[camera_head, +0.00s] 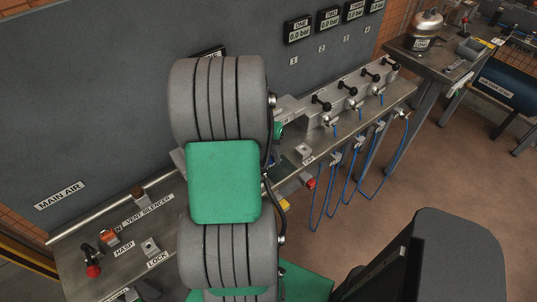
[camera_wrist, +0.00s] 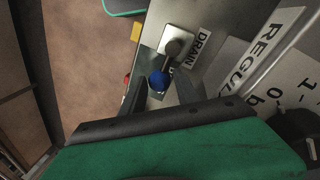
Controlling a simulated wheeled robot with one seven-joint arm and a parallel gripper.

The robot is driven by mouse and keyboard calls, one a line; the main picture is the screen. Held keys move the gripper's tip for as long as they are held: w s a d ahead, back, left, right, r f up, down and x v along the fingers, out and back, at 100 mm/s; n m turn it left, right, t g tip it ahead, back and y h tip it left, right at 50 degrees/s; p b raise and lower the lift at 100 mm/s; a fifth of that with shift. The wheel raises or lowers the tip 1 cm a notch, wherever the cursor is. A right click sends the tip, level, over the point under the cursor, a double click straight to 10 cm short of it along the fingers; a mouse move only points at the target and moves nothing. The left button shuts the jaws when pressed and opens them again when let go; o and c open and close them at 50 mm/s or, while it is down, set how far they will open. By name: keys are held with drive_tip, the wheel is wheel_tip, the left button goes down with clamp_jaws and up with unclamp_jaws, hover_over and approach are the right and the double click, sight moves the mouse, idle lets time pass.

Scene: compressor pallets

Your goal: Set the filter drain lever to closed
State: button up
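The drain lever (camera_wrist: 176,47) shows in the wrist view, on a pale square base beside a label that begins DRAIN (camera_wrist: 202,38). Its short arm points down the picture and ends in a blue knob (camera_wrist: 158,80). My gripper (camera_wrist: 160,94) has its two dark fingers apart, one to each side of the blue knob in the picture. I see gaps between the knob and both fingers, so it holds nothing; the depth between knob and fingertips is hard to tell. In the head view my own arm hides the gripper and the drain lever.
A REGUL... label (camera_wrist: 262,38) and a numbered scale plate (camera_wrist: 290,85) lie right of the lever. In the head view, the steel bench (camera_head: 75,260) carries a valve manifold (camera_head: 345,95) with blue hoses hanging at its front. Open floor (camera_head: 420,170) lies to the right.

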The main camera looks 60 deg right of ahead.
clamp_jaws()
idle(0.3)
